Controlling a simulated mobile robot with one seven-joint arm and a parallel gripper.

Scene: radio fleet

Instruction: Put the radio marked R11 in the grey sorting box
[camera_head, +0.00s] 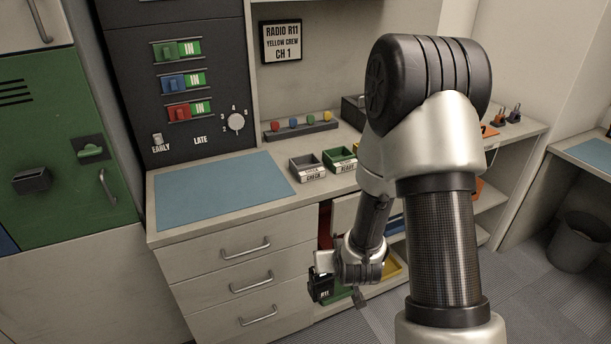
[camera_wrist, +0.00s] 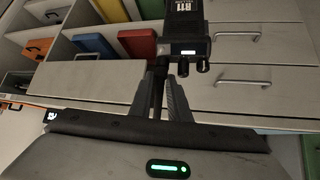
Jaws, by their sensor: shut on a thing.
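The radio marked R11 (camera_head: 321,287) is a small black handset, low in front of the cabinet in the head view. It also shows in the wrist view (camera_wrist: 187,28), with its R11 label and knobs visible. My gripper (camera_head: 335,287) is shut on it; the fingers (camera_wrist: 166,76) meet at the knob end in the wrist view. A small grey open box (camera_head: 307,172) with a white label ending in "CHECK" stands on the counter, above and behind the radio. The part of the box's inside that shows looks empty.
A green box (camera_head: 341,159) labelled READY stands right of the grey one. A blue mat (camera_head: 225,188) covers the left counter. A rack with coloured knobs (camera_head: 300,130) lies behind. Drawers (camera_head: 247,280) and shelves with coloured bins are below the counter edge.

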